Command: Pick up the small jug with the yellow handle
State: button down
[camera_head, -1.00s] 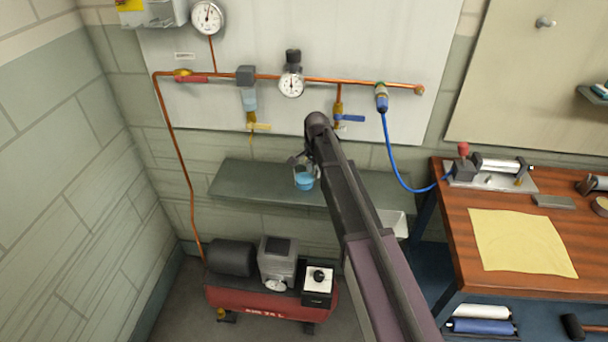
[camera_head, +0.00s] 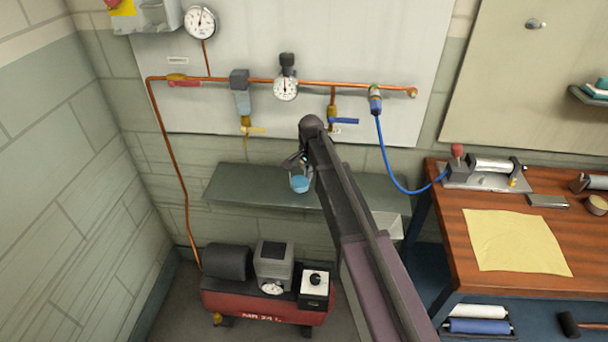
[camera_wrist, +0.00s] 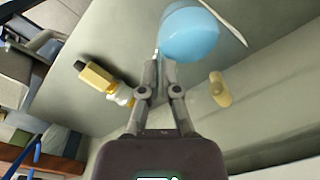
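A light blue, rounded vessel (camera_head: 300,184) shows at the grey shelf (camera_head: 235,184) under the copper pipe. In the wrist view it is the blue body (camera_wrist: 190,34) just beyond my fingertips. No yellow handle can be made out on it. My gripper (camera_wrist: 161,66) has its two fingers close together, with their tips right at the left lower side of the blue body. Whether they are shut on a thin part of it is hidden. In the head view my gripper (camera_head: 298,162) is small and dark, just above the blue vessel. Contact between vessel and shelf is unclear.
Above the shelf run a copper pipe (camera_head: 220,81), a gauge (camera_head: 286,88) and a filter with a yellow lever (camera_head: 252,130). A red compressor (camera_head: 255,306) stands below. At right is a wooden bench (camera_head: 450,225) with a yellow cloth (camera_head: 515,242). A blue hose (camera_head: 388,160) hangs between.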

jog(key=shift+r, duration=0.15)
notch_tip(320, 180, up, 3)
jog(key=p, duration=0.3)
jog(key=shift+r, duration=0.15)
jog(key=s+d+p, duration=0.1)
jog(key=s+d, duration=0.1)
jog(key=s, duration=0.5)
jog(key=s+d+r+p, duration=0.1)
jog(key=s+d, duration=0.1)
jog(key=s, duration=0.6)
jog(key=shift+s+r, duration=0.2)
